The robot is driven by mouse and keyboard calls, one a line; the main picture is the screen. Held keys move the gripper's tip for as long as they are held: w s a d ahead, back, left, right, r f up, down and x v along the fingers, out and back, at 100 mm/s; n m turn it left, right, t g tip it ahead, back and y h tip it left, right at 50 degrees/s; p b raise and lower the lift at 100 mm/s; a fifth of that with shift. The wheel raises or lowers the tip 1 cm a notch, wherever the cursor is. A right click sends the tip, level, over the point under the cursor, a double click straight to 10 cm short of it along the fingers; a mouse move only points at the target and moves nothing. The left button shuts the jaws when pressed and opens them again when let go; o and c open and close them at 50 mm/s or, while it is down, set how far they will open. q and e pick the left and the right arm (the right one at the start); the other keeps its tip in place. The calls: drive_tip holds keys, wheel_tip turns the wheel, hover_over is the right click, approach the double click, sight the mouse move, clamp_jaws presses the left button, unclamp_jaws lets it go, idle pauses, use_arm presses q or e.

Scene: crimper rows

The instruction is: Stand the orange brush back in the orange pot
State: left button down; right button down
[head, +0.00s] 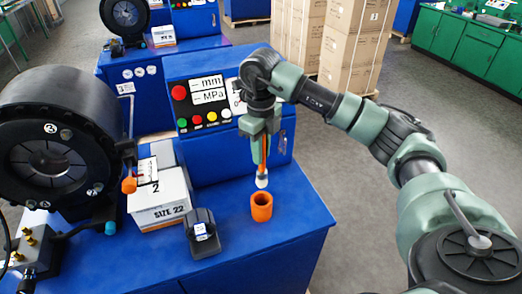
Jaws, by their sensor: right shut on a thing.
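The orange pot (261,207) stands upright near the right end of the blue bench (293,240). My right gripper (261,155) points down above and slightly behind the pot in the head view. It is shut on the orange brush (262,171), which hangs close to vertical with a pale tip (262,182) at its lower end. The tip appears just above the pot's rim, apart from it. The gripper hides most of the upper brush. My left gripper does not show.
A white box marked SIZE 22 (160,206) and a dark device with a small screen (203,236) stand left of the pot. A large black crimper head (55,150) is at the far left. A control panel (205,105) stands behind. The bench right of the pot is clear.

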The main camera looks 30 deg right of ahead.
drive_tip(key=shift+f, duration=0.15)
drive_tip(key=b, duration=0.5)
hover_over(261, 186)
drive_tip(key=w+d, duration=0.1)
drive_tip(key=w, duration=0.1)
drive_tip(key=shift+s+f, duration=0.2)
drive_tip(key=shift+f, duration=2.6)
drive_tip(key=shift+p, duration=0.3)
drive_tip(key=shift+f+b, duration=3.2)
drive_tip(key=shift+f, duration=0.85)
drive_tip(key=c, duration=1.2)
unclamp_jaws()
drive_tip(key=shift+c, duration=0.2)
